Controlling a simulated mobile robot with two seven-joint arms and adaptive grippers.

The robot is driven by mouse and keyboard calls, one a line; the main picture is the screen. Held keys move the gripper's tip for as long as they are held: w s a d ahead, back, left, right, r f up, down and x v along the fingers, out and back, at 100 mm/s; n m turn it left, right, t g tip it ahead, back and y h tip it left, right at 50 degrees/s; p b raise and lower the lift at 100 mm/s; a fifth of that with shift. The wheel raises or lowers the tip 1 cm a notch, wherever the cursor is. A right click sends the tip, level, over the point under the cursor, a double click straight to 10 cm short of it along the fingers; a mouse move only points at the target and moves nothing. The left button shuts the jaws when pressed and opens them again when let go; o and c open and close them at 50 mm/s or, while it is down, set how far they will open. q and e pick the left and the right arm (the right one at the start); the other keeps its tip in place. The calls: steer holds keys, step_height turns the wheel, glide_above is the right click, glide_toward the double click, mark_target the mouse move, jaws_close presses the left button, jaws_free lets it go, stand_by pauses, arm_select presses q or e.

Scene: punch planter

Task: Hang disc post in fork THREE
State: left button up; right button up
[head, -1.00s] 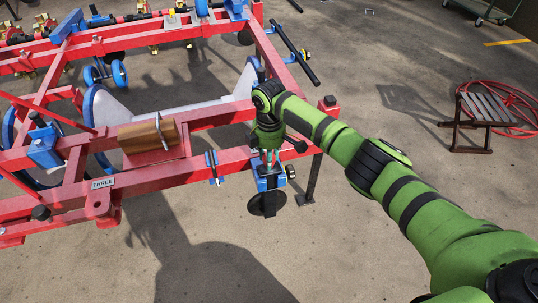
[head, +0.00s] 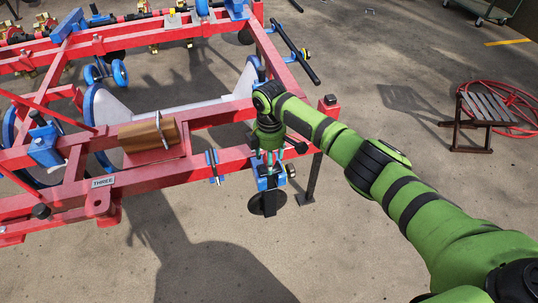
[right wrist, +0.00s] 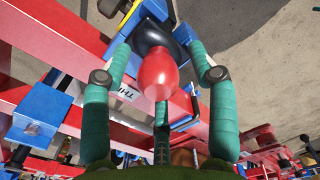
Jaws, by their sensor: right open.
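The disc post (head: 266,202), a black disc under a blue block, hangs upright at the near right corner of the red frame. My right gripper (head: 268,158) is just above its top. In the right wrist view, the open teal fingers of my right gripper (right wrist: 160,82) stand around a red rounded knob (right wrist: 157,75) with a black part behind it, and do not clearly touch it. The white THREE label (head: 103,183) is on the red beam to the left. Whether the post sits fully in a fork is hidden by the gripper. My left gripper is out of view.
A small blue clamp (head: 213,166) is on the red beam (head: 228,162) left of the post. A brown cylinder (head: 150,134) lies on the frame. A wooden stool (head: 485,112) and red hose (head: 520,105) are at the right. The floor in front is clear.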

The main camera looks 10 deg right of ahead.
step_height(320, 180, up, 12)
steer(key=shift+r, duration=0.25)
steer(key=shift+w, duration=0.1)
stand_by(0.5)
